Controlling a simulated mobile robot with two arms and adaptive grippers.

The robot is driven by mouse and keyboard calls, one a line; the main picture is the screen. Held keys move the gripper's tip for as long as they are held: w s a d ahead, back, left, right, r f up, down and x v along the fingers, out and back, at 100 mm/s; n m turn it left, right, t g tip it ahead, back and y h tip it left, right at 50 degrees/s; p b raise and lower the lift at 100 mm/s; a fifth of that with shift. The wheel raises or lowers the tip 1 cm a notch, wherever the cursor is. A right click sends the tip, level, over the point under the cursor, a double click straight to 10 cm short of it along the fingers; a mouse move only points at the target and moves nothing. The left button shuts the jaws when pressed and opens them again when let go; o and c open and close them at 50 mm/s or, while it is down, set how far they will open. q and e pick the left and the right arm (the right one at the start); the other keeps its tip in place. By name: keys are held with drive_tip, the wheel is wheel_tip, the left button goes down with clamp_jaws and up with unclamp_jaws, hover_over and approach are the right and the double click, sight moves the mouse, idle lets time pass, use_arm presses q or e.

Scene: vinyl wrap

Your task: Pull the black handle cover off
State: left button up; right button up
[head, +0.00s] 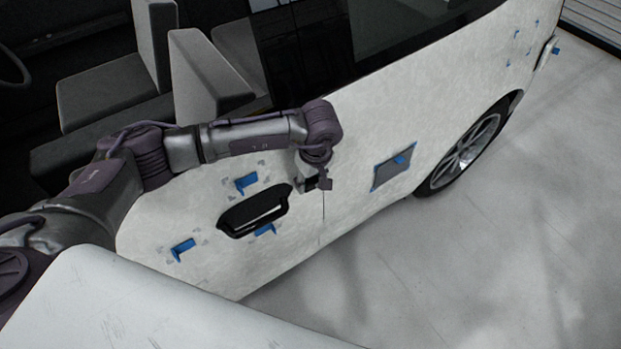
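The black handle cover (254,211) is on the white car door in the head view, left of the middle. It is a dark oblong piece, tilted up to the right, with a pale strip along its middle. My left gripper (323,184) is to the right of the cover and a little higher, apart from it in the picture. Its fingers are small and dark, and I cannot tell whether they are open or shut. Nothing clearly shows in them. My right gripper is not in view.
Blue tape pieces (246,181) surround the handle, with another (183,249) at lower left. A grey square patch (393,166) with blue tape is further right on the white car side (355,200). A wheel (470,145) stands beyond. The grey floor (480,270) at right is clear.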

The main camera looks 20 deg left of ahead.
use_arm(q)
drive_tip(key=shift+c, duration=1.4)
drive_tip(key=o, duration=0.4)
drive_tip(key=c, duration=0.7)
drive_tip(key=shift+s+d+r, duration=0.15)
drive_tip(key=shift+s+d, duration=0.25)
drive_tip(key=shift+d, duration=0.15)
drive_tip(key=shift+s+d+r, duration=0.2)
drive_tip(key=shift+s+d, duration=0.5)
drive_tip(key=shift+d, duration=0.2)
drive_tip(key=shift+s+d+r, duration=0.15)
drive_tip(key=shift+s+d, duration=0.55)
drive_tip(key=shift+d, duration=0.15)
drive_tip(key=shift+s+d+r, duration=0.2)
drive_tip(key=shift+s+d, duration=0.5)
drive_tip(key=shift+d, duration=0.2)
